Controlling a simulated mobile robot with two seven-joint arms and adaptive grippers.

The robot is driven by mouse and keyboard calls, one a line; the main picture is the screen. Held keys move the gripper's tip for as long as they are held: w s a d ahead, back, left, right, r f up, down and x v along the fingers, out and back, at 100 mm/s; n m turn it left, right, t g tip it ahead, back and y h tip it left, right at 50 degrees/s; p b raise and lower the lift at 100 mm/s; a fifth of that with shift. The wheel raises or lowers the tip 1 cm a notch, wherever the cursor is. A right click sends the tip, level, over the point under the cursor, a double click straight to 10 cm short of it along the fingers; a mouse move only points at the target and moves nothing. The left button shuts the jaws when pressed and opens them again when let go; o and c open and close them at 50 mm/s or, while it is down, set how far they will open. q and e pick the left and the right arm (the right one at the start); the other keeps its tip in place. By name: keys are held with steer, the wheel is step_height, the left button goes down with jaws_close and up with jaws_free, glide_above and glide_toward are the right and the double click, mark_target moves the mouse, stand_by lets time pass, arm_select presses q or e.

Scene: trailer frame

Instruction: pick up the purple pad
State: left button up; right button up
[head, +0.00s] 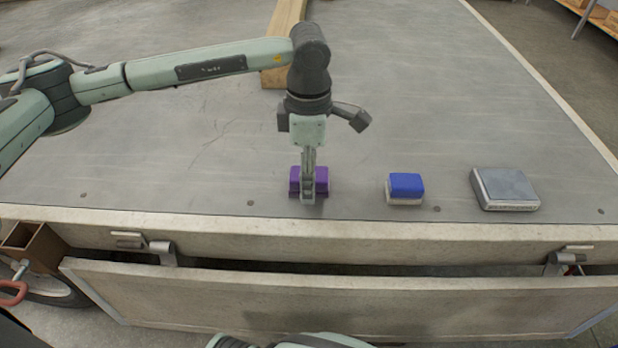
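The purple pad (322,181) lies on the grey trailer bed, close to its front edge. My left gripper (308,192) points down right at the pad, and its finger covers the pad's middle. Purple shows on both sides of the finger. The gripper is seen edge-on, so I cannot tell whether its fingers are apart or closed on the pad. The pad appears to rest on the bed. My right gripper is not in view; only a part of my body shows at the bottom edge.
A blue-topped pad with a white base (405,189) lies to the right, and a grey block (505,189) farther right. A wooden beam (284,25) lies behind my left wrist. The lowered side board (330,301) hangs in front of the bed. The bed's middle is clear.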

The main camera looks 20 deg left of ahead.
arm_select(q)
steer(key=c, duration=1.3)
steer(key=shift+o, duration=0.2)
steer(key=shift+r, duration=0.15)
steer(key=shift+r, duration=0.65)
step_height(320, 180, up, 3)
steer(key=shift+f+b, duration=0.15)
steer(key=shift+b, duration=0.25)
steer(key=s+a+r+b, duration=0.1)
steer(key=s+a+r, duration=0.3)
steer(key=s+r, duration=0.3)
steer(key=s, duration=0.4)
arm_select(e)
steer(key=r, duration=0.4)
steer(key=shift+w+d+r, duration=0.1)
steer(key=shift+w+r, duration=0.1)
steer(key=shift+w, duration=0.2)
arm_select(q)
steer(key=shift+f, duration=0.1)
